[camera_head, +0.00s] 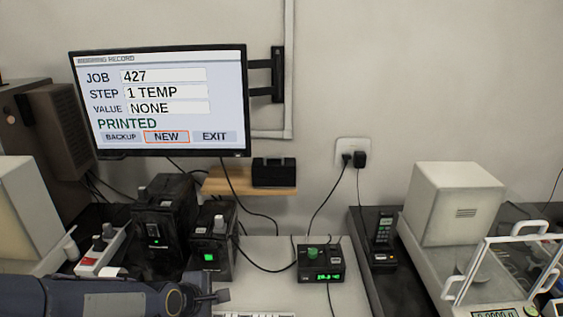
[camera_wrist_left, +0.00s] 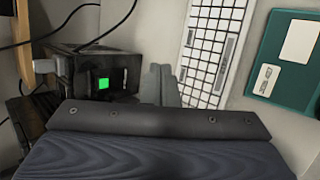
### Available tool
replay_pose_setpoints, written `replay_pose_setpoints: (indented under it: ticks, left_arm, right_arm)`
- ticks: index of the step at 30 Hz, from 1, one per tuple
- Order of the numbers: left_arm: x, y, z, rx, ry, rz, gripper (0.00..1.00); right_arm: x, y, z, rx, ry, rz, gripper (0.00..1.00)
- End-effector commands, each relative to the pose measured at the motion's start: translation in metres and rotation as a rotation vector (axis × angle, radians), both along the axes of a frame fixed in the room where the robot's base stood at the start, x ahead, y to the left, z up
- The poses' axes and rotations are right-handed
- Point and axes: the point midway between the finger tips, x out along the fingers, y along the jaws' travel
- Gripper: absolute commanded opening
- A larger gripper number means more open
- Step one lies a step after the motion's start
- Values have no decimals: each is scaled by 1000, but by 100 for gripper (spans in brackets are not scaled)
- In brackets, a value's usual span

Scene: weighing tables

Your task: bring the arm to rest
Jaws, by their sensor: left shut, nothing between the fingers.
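My left arm comes in from the left along the bottom edge of the head view. My left gripper (camera_head: 212,296) is at the front of the table, just in front of a black box with a green light (camera_head: 212,250). In the left wrist view the gripper's fingers (camera_wrist_left: 160,84) are together and empty, between that black box (camera_wrist_left: 95,75) and a white keyboard (camera_wrist_left: 212,50). I cannot tell whether the fingers touch anything. My right gripper is in neither view.
A wall monitor (camera_head: 160,100) reads JOB 427, STEP 1 TEMP, VALUE NONE, PRINTED. A small black device with a green display (camera_head: 321,264) stands on the light table. A phone (camera_head: 383,235) and a glass-sided balance (camera_head: 510,262) are right. A teal folder (camera_wrist_left: 290,60) lies past the keyboard.

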Motion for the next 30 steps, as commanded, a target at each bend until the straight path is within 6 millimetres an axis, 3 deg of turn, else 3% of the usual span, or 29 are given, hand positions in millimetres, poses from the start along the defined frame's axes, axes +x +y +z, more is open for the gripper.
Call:
replay_pose_setpoints:
  ticks: [1,6,12,15,21,30]
  left_arm:
    - [-17,13,20,63,-27,-71,0]
    - [-87,39,60,303,-88,-395,0]
    - [-173,50,80,550,-178,-784,0]
    - [-205,50,82,639,-218,-938,0]
    - [-236,48,80,727,-261,-1103,0]
    - [-238,48,79,734,-265,-1121,0]
  right_arm:
    - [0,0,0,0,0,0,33]
    - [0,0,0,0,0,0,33]
    - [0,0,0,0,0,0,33]
    - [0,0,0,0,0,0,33]
    - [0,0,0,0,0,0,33]
    - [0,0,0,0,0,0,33]
